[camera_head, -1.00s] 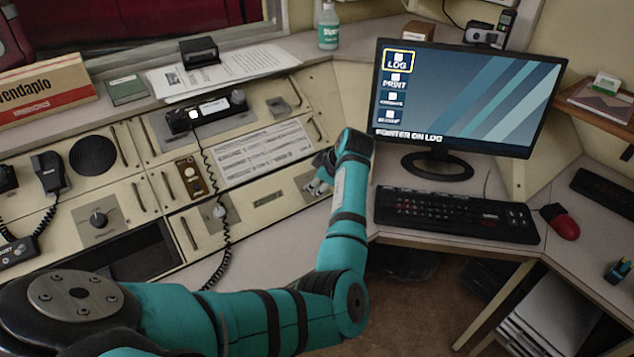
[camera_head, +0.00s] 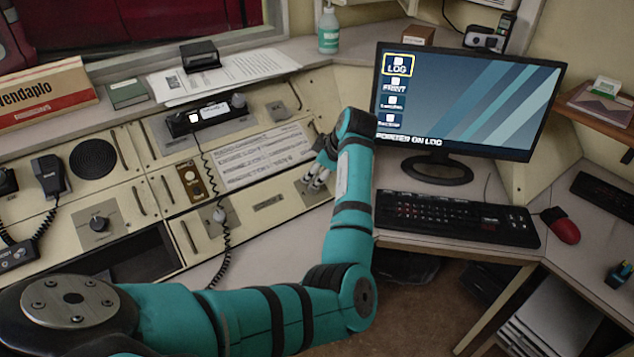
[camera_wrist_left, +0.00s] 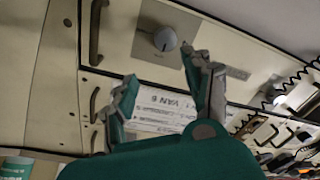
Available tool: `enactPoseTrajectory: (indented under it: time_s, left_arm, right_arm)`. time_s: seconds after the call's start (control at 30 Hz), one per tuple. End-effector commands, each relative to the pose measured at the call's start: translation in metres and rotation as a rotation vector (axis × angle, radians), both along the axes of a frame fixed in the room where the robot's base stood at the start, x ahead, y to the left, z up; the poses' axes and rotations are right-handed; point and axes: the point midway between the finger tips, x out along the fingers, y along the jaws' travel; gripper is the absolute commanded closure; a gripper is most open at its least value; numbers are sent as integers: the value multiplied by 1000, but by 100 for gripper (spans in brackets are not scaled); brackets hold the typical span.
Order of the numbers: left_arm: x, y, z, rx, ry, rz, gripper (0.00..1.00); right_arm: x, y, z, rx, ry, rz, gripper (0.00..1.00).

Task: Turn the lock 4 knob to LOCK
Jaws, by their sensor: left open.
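In the head view the left gripper (camera_head: 318,174) hangs over the right end of the console's lower row, largely covering that spot. My right gripper is not in view.
Another knob (camera_head: 218,214) stands left of the gripper, beside a hanging coiled cord (camera_head: 213,180). A further knob (camera_head: 99,222) is at the far left. A printed sheet (camera_head: 262,155) lies on the panel. The monitor (camera_head: 465,100) and keyboard (camera_head: 455,217) stand right of my arm.

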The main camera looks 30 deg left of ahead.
Motion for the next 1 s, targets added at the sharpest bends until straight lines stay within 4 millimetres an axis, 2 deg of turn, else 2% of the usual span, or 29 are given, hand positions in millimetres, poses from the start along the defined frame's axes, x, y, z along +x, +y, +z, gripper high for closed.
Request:
enactPoseTrajectory:
  time_s: [0.1,0.23,0.4,0.87,1.0]
  left_arm:
    - [0,0,22,0,-2,1,49]
    - [0,0,37,0,0,0,49]
    - [0,0,44,-1,2,1,49]
    - [0,0,44,1,2,0,49]
    - [0,0,60,1,1,1,49]
  right_arm:
    - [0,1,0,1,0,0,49]
    - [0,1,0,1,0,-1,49]
    - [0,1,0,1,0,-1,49]
    - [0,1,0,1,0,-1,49]
    - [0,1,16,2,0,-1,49]
